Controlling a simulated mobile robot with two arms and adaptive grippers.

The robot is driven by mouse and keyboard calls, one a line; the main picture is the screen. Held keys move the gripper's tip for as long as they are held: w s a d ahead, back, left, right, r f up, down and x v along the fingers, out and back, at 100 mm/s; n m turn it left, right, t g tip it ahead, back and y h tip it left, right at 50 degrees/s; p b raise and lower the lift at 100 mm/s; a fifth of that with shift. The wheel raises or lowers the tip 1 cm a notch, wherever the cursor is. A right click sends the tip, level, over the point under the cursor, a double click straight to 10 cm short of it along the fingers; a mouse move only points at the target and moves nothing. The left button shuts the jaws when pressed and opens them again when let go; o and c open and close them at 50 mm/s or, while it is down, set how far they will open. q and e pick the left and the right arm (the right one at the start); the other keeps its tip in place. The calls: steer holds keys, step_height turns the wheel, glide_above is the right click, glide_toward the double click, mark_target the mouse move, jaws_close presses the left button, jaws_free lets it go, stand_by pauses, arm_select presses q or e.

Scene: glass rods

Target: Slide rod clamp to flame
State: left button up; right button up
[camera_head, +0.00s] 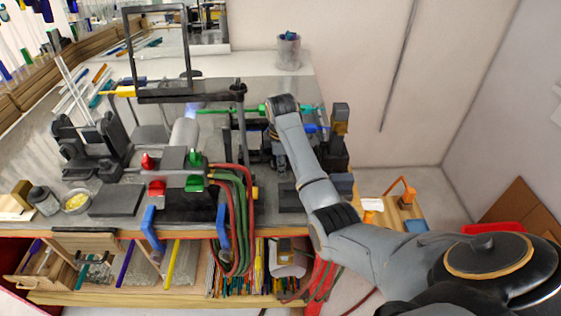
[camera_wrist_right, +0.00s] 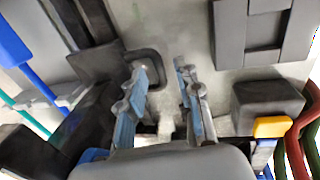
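A green glass rod (camera_head: 228,111) lies level, its left end near the pale blue flame (camera_head: 193,108) beside the torch. Dark clamp hardware with a blue part (camera_head: 312,128) stands under the rod's right side, partly behind my right arm; I cannot tell its exact outline. My right arm reaches over the rod from the lower right, and its gripper is largely hidden in the head view. In the wrist view my right gripper (camera_wrist_right: 160,70) is open, with nothing held between its light blue-padded fingers. It faces a dark fixture on the grey bench. My left gripper is not in view.
The torch body has red and green knobs (camera_head: 194,157), and red and green hoses (camera_head: 237,195) hang down beside it. A dark frame (camera_head: 126,50) stands behind. In the wrist view, a dark block (camera_wrist_right: 265,105) sits right of my fingers. A blue rod (camera_wrist_right: 33,70) shows at left.

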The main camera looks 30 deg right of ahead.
steer(key=shift+c, duration=0.4)
jaws_close()
steer(key=shift+w+a, duration=0.45)
steer(key=shift+a, duration=0.25)
steer(key=shift+w+a, duration=0.4)
steer(key=shift+a, duration=0.3)
steer(key=shift+o, duration=0.4)
jaws_free()
steer(key=shift+r, duration=0.1)
step_height(320, 180, up, 7)
steer(key=s, duration=0.1)
steer(key=shift+a, duration=0.25)
